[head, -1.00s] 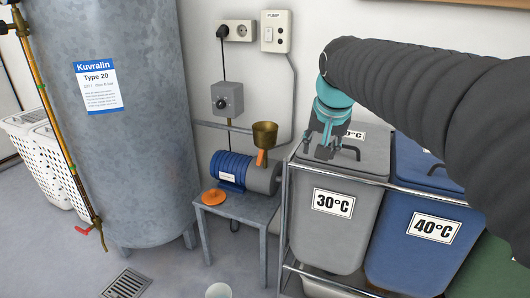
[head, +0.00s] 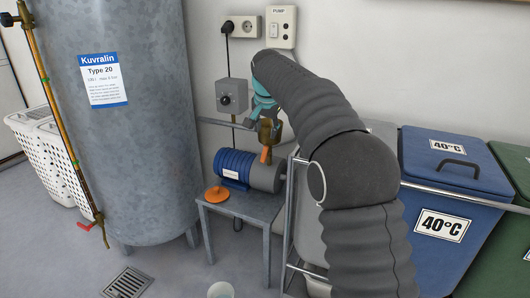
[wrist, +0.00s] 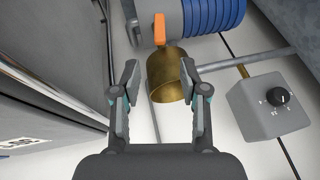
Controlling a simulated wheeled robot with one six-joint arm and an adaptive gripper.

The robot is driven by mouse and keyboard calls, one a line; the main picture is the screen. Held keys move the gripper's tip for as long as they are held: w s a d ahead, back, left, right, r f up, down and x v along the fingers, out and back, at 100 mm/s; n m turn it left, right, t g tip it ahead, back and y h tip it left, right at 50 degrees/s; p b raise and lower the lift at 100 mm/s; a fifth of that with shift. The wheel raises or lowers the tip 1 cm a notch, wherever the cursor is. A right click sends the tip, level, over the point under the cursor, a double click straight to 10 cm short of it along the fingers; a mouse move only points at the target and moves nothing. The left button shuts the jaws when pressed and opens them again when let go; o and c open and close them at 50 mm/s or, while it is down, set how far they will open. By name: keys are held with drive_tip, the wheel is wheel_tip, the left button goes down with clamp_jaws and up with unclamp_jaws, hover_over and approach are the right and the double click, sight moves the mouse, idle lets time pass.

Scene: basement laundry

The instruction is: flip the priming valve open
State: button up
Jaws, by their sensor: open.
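The pump (head: 265,178), with a blue ribbed motor, stands on a small grey table. A brass priming cup (head: 265,130) rises from it, and an orange valve lever (head: 265,155) sits just below the cup, roughly upright. My gripper (head: 266,108) is at the cup, open and empty, partly hiding its top. In the wrist view the open fingers (wrist: 160,76) spread on both sides of the brass cup (wrist: 166,86). The orange lever (wrist: 159,30) lies beyond the fingertips there, apart from them.
An orange disc (head: 217,194) lies on the table (head: 240,208). A grey control box (head: 231,95) is on the wall close to my gripper. A pipe (head: 215,122) runs behind the cup. The tank (head: 120,170) stands left; laundry bins (head: 440,200) stand right.

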sight(265, 148)
drive_tip(key=b+x, duration=0.1)
drive_tip(key=x, duration=1)
drive_tip(key=shift+f, duration=0.35)
clamp_jaws()
